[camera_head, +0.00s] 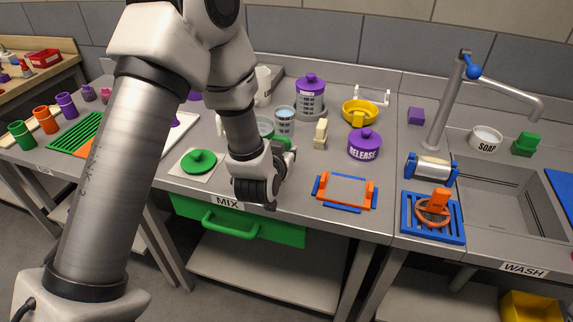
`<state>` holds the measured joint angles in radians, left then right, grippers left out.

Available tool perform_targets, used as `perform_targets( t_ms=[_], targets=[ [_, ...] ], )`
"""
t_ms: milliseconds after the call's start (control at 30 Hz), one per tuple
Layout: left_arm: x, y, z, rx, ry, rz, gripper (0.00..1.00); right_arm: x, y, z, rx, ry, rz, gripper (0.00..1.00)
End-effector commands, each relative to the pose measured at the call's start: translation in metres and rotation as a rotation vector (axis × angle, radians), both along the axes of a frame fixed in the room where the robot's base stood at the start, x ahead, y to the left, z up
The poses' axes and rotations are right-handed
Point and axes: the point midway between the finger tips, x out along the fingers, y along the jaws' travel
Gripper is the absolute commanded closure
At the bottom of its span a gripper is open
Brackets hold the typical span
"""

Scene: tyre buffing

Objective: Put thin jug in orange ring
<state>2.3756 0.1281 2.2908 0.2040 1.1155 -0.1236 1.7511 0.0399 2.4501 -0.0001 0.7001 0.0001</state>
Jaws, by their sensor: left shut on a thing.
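My left gripper (262,188) is low over the front of the grey counter, near the MIX label. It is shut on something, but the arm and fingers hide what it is. A white jug-like vessel (263,85) stands at the back, partly behind my arm; I cannot tell whether it is the thin jug. An orange ring-shaped piece with an upright grip (433,209) lies on a blue slatted tray (407,226) by the sink. An orange and blue rectangular frame (345,189) lies nearer the gripper. My right gripper is not in view.
A purple-lidded RELEASE pot (365,148), a clear cup (285,120), a cream block (320,134) and a yellow bowl (360,108) stand behind the frame. A green lid (198,161) lies left of the gripper. A tap (446,105) rises behind the sink.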

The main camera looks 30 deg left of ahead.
Motion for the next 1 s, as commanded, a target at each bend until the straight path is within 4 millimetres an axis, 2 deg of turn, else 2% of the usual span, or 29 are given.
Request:
perform_targets(
  t_ms=[100, 200, 533, 567, 600, 633, 1000],
  targets=[
    [0.001, 0.0, -0.02, 0.001, 0.005, -0.002, 1.0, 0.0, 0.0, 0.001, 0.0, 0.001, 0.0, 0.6],
    [0.001, 0.0, -0.033, 0.002, 0.003, -0.001, 1.0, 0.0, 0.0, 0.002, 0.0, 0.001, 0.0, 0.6],
    [0.001, 0.0, -0.038, 0.001, 0.001, 0.0, 1.0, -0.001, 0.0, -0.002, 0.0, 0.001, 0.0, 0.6],
    [0.0, 0.0, -0.038, 0.0, 0.002, 0.0, 0.77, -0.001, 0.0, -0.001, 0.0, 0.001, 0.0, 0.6],
    [0.0, 0.0, -0.037, 0.0, 0.002, 0.0, 0.63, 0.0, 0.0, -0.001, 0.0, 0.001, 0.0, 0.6],
    [0.0, 0.0, -0.037, 0.0, 0.002, 0.0, 0.59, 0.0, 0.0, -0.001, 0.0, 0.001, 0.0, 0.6],
    [-0.002, -0.001, -0.033, 0.0, 0.002, -0.001, 0.59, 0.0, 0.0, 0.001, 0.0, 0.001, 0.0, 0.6]
  ],
)
